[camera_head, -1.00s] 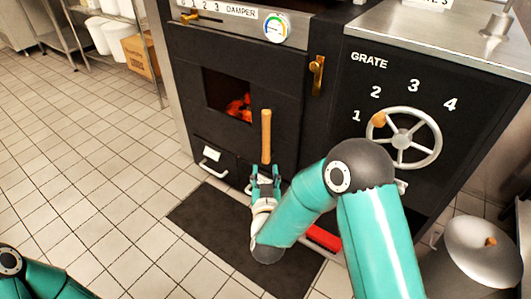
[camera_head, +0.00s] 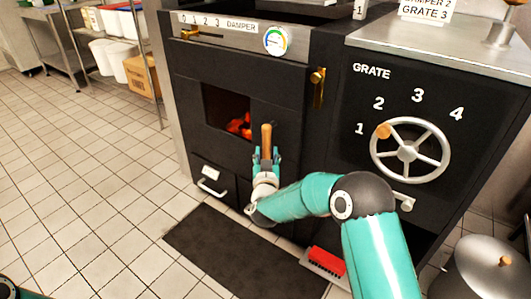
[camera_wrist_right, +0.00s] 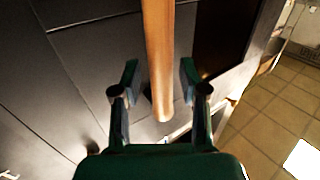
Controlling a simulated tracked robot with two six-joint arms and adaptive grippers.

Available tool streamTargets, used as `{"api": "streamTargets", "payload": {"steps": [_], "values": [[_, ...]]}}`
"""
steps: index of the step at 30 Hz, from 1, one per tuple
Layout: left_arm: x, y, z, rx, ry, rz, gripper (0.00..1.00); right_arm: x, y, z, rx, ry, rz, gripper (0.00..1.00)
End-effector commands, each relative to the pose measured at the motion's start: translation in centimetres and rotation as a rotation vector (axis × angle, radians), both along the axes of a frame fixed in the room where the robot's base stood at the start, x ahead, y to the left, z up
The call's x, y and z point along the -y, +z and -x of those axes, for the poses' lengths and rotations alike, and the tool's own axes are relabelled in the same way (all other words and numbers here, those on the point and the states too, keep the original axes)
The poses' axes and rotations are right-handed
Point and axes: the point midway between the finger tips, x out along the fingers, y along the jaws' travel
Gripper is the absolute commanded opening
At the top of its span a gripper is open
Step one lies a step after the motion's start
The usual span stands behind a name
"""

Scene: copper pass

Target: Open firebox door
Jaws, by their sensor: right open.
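The black firebox door (camera_head: 270,108) is shut, with glowing coals showing through its window (camera_head: 228,112). Its upright wooden handle (camera_head: 266,136) stands out in front of the door. My right gripper (camera_head: 266,155) is open at the lower part of the handle. In the right wrist view, the handle (camera_wrist_right: 158,60) comes down from the top, and its lower end lies between the two spread fingers (camera_wrist_right: 158,80). I see a gap on each side of it. My left gripper is out of view.
A brass latch (camera_head: 318,88) is right of the door, and the spoked grate wheel (camera_head: 409,150) farther right. An ash drawer handle (camera_head: 212,188) sits below. A red brush (camera_head: 328,262) lies by the dark mat (camera_head: 235,250). Tiled floor at left is clear.

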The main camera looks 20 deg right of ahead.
Motion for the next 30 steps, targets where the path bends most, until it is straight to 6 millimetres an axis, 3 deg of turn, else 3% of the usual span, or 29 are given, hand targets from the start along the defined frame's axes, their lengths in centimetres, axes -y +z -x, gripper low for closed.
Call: {"api": "streamTargets", "payload": {"steps": [7,18,26,30], "values": [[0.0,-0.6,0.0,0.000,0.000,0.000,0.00,0.7,-0.1,-2.3,0.001,0.000,0.000,0.43],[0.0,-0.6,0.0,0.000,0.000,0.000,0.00,0.9,0.0,-2.6,-0.001,0.000,0.000,0.43],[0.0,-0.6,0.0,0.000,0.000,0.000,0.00,0.9,0.0,-2.6,0.000,-0.001,0.000,0.00],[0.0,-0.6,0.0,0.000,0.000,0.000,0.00,0.9,0.0,-2.6,0.000,-0.001,0.000,0.00]]}}
